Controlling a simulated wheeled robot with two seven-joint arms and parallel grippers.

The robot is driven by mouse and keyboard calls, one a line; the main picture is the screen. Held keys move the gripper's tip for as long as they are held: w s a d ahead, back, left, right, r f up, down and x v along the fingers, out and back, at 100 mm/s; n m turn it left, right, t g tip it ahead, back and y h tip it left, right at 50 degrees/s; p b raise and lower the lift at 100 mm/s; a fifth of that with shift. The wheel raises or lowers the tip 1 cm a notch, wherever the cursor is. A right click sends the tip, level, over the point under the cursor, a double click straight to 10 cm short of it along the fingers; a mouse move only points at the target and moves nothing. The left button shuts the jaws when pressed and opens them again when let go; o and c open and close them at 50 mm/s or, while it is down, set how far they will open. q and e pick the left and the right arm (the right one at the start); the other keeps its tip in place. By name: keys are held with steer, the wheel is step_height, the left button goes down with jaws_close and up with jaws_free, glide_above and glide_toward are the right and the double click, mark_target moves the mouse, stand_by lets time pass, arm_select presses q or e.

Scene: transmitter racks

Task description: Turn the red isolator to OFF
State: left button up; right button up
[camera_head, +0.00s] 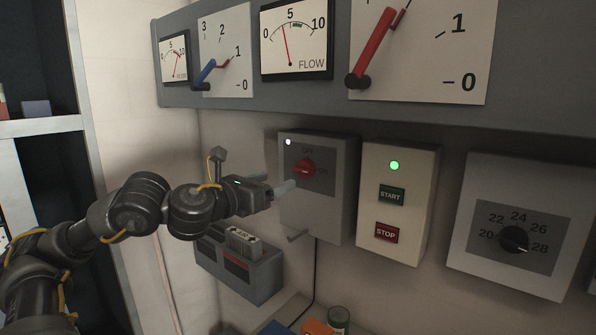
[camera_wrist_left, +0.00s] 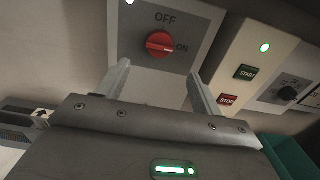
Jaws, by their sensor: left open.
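The red isolator (camera_head: 304,168) is a round red knob on a grey box (camera_head: 340,190) on the wall. OFF is printed above it and ON to its right. In the left wrist view the knob (camera_wrist_left: 160,43) appears turned toward ON. A small white lamp (camera_head: 288,142) glows at the box's upper left. My left gripper (camera_head: 287,187) is in front of the box, just below and left of the knob. In the left wrist view its two fingers (camera_wrist_left: 158,72) are spread and empty, with the knob beyond and between them, apart from both. My right gripper is not in view.
To the right are a cream box with a green START button (camera_head: 391,195), a red STOP button (camera_head: 387,232) and a green lamp, then a dial box (camera_head: 515,240). A gauge panel (camera_head: 400,115) overhangs above.

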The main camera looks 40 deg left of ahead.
mark_target(300, 172)
arm_select(q)
steer(key=w+p, duration=0.5)
steer(key=w, duration=0.4)
steer(key=shift+a+p, duration=0.15)
steer(key=shift+p, duration=0.15)
steer(key=shift+w, duration=0.5)
steer(key=shift+c, duration=0.4)
